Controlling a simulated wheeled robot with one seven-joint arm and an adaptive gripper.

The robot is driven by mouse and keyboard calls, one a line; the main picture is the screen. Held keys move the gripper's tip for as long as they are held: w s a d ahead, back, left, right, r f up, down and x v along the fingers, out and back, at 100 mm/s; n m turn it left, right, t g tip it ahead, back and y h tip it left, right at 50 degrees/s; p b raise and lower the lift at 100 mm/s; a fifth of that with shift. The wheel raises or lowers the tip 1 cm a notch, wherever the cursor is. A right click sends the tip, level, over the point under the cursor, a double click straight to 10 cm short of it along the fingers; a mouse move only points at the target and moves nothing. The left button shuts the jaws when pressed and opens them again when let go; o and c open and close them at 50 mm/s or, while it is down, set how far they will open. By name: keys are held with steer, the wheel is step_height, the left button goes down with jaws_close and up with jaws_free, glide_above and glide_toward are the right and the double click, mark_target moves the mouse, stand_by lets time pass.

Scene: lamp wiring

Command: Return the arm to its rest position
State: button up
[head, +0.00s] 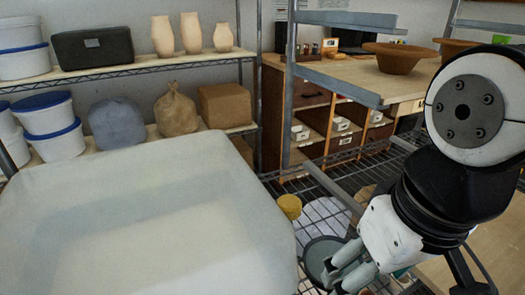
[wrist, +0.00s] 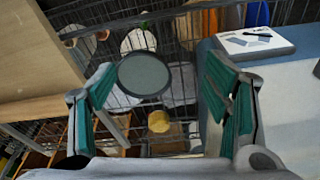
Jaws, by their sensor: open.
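My gripper (head: 335,271) is at the lower right of the head view, at the end of my white and black arm, which comes in from the right edge. In the wrist view my gripper (wrist: 160,85) shows two teal-padded fingers spread wide apart, with nothing held between them. Beyond the fingers is a round grey disc (wrist: 143,74) at the wire shelf. The disc also shows beside the fingers in the head view (head: 315,262); I cannot tell how far from it they are.
A yellow round object (head: 289,206) is at the wire shelf (head: 320,182). Shelves with tubs and vases (head: 191,33) stand behind. A white box (wrist: 256,42) shows in the wrist view.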

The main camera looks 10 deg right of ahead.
step_height(320, 180, up, 12)
steer(key=t+p, duration=0.2)
steer(key=p, duration=0.8)
steer(key=shift+d, duration=0.15)
steer(key=shift+f, duration=0.1)
